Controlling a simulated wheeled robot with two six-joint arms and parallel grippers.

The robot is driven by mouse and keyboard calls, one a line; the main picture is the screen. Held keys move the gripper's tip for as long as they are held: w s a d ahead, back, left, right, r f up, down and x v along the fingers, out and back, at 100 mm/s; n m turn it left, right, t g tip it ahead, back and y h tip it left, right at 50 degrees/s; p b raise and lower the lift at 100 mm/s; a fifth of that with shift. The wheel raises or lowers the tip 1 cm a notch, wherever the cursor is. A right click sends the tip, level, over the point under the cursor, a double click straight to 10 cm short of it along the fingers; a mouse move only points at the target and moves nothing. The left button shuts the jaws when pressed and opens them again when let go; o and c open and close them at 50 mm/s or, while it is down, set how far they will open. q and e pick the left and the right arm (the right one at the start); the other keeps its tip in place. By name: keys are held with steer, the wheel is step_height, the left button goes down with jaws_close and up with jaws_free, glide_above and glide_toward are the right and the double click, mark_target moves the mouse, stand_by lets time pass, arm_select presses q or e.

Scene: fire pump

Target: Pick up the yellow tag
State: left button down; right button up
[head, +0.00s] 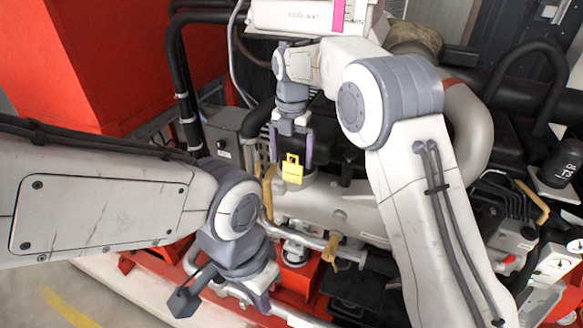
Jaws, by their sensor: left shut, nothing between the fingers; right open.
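The yellow tag (292,172) is a small lock-shaped piece with a loop on top, in front of the pump engine. My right gripper (291,160) points down with its two purple fingers apart. In the picture the tag shows between and just below the fingertips; I cannot tell whether either finger touches it. My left gripper (263,303) is lower in the view, shut and empty, below and left of the tag, near the red frame.
The fire pump engine (330,205) with pipes and hoses fills the middle and right. A white coolant tank (300,16) with a pink strip is at the top. A grey box (225,140) and a large red cabinet (130,60) stand left. Bare floor shows bottom left.

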mark_target(293, 182)
steer(key=shift+d+f+p, duration=0.1)
steer(key=shift+f+p, duration=0.35)
steer(key=shift+f, duration=0.15)
step_height(293, 182, down, 4)
steer(key=shift+r+p, duration=0.2)
steer(key=shift+p, duration=0.7)
steer(key=shift+f, duration=0.4)
jaws_close()
